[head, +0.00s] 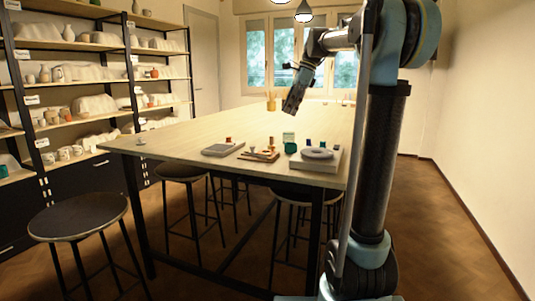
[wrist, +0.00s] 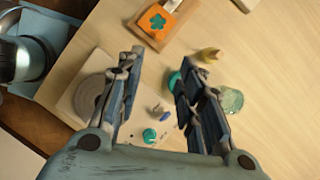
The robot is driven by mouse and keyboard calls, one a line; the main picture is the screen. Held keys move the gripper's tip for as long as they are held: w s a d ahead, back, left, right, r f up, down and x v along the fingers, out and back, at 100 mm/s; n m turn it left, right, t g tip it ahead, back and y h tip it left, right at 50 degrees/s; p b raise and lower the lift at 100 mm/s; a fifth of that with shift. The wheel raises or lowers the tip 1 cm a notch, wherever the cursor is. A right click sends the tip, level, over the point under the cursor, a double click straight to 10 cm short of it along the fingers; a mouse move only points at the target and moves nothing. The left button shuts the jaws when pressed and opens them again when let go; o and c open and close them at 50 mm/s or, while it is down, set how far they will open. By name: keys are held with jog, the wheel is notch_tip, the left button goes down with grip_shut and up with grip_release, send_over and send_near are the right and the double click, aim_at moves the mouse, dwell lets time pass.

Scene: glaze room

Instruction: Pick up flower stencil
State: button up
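In the head view my gripper (head: 290,108) is above the table, pointing down.
A round grey disc (wrist: 90,98) sits on a board by the left finger. The table's left half (head: 180,135) is mostly clear; stools stand below.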

jog(key=shift+d+x, duration=0.2)
jog(key=shift+x, duration=7.75)
jog(key=shift+s+f, duration=0.1)
grip_shut()
